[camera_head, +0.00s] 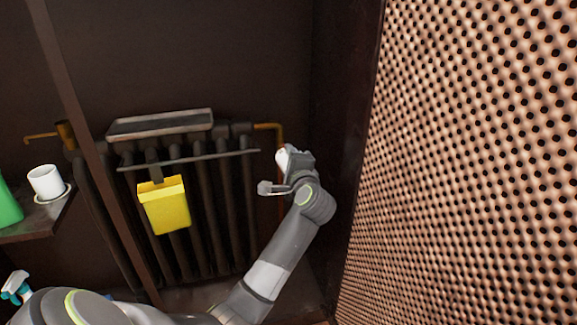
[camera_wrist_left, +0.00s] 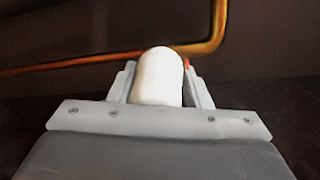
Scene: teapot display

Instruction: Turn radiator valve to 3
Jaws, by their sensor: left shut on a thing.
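The dark ribbed radiator (camera_head: 215,215) stands against the back wall in the head view. The white radiator valve (camera_head: 282,158) is at its right end, near the copper pipe. My left gripper (camera_head: 284,170) is at the valve, its fingers on either side of the white knob. In the left wrist view the rounded white valve knob (camera_wrist_left: 158,78) sits between the two fingers of my left gripper (camera_wrist_left: 160,88), shut on it. A small red mark shows beside the knob's right side. The numbers on the valve cannot be read. My right gripper is not in view.
A yellow box (camera_head: 165,206) hangs on the radiator front from a rail (camera_head: 205,158). A tray (camera_head: 160,123) lies on top. A copper pipe (camera_head: 268,126) bends down by the valve. A perforated panel (camera_head: 460,160) fills the right side. A white cup (camera_head: 45,182) stands on the left shelf.

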